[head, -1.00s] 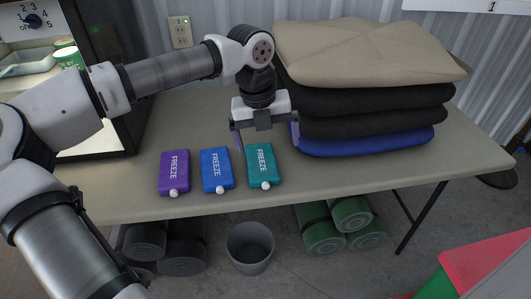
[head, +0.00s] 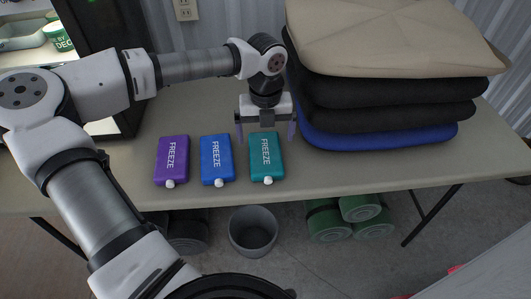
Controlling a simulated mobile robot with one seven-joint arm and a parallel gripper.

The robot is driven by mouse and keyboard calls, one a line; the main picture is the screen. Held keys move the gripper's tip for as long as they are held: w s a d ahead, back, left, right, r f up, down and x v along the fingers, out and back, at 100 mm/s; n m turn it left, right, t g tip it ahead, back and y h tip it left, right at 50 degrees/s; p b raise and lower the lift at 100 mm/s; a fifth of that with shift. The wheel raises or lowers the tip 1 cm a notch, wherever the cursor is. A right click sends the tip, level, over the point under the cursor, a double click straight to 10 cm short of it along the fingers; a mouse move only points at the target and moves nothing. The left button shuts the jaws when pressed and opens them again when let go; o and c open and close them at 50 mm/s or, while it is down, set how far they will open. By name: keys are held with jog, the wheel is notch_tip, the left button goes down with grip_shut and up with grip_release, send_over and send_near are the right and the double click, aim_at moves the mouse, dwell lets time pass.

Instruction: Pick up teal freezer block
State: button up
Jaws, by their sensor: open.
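The teal freezer block (head: 266,158) lies flat on the table, label up, its white cap toward the front edge. It is the rightmost of three blocks in a row. My gripper (head: 265,138) is open and points down over the back part of the teal block. One finger shows to the left of the block and the other to its right. I cannot tell how far the fingertips are above the table. Nothing is held.
A blue block (head: 217,160) and a purple block (head: 172,161) lie to the left on the table (head: 330,180). Stacked folded cushions (head: 385,92) stand close on the right. A grey bin (head: 253,232) and green rolls (head: 345,217) are below.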

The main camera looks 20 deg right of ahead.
aim_at(266, 151)
jog(key=shift+f+p, duration=0.55)
jog(key=shift+f, duration=2.55)
jog(key=c, duration=1.3)
jog(key=shift+r, duration=0.1)
